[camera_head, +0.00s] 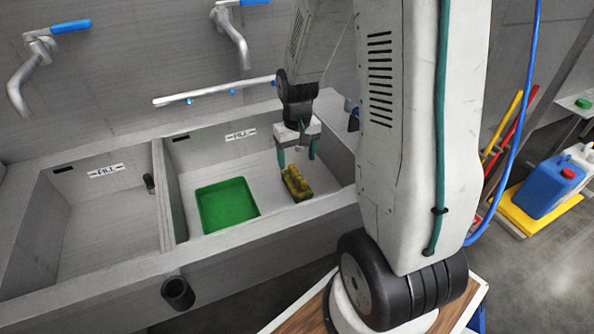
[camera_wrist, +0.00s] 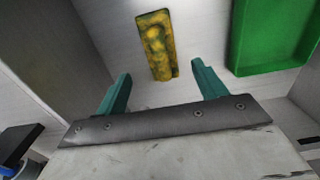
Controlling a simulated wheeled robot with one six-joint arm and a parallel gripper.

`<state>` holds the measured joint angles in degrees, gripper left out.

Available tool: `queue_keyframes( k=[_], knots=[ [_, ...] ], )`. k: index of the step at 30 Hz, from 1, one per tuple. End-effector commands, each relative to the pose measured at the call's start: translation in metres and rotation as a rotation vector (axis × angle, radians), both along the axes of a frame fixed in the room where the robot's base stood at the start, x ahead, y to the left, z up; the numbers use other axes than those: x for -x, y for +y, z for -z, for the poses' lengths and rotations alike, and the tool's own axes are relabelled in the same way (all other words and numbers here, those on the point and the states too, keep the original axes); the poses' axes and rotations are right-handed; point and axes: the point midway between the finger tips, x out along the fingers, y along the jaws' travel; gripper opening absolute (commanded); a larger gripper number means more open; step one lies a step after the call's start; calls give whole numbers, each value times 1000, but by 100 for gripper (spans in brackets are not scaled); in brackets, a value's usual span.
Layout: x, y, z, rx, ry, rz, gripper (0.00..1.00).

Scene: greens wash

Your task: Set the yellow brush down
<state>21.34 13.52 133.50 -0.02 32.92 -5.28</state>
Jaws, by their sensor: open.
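The yellow brush (camera_head: 296,184) lies on the floor of the right sink basin, to the right of the green tray. It is yellow with dark, dirty-looking patches. In the wrist view the brush (camera_wrist: 156,45) lies beyond my fingertips, roughly in line with the gap between them. My gripper (camera_head: 297,160) is above the brush, pointing down into the basin. Its two teal fingers are spread apart with nothing between them, as the wrist view (camera_wrist: 160,85) also shows. The brush appears apart from both fingers.
The green tray (camera_head: 228,205) sits in the same basin, close to the left of the brush. A divider (camera_head: 168,190) separates the left basin (camera_head: 105,215). A white spray bar (camera_head: 215,91) with blue nozzles and taps is behind. A blue jug (camera_head: 545,188) stands far right.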

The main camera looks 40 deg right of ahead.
Motion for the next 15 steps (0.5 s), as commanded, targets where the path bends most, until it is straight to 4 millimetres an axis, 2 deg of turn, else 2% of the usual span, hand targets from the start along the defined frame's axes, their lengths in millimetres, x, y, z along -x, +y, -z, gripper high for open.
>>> queue_keyframes(
  k=[3, 10, 13, 15],
  knots=[
    [0, 0, -22, 1, -4, 0, 70],
    [2, 3, -44, 1, -3, -5, 70],
    [8, 16, -64, 5, -14, -24, 70],
    [17, 31, -86, 9, -24, -47, 70]
  ],
)
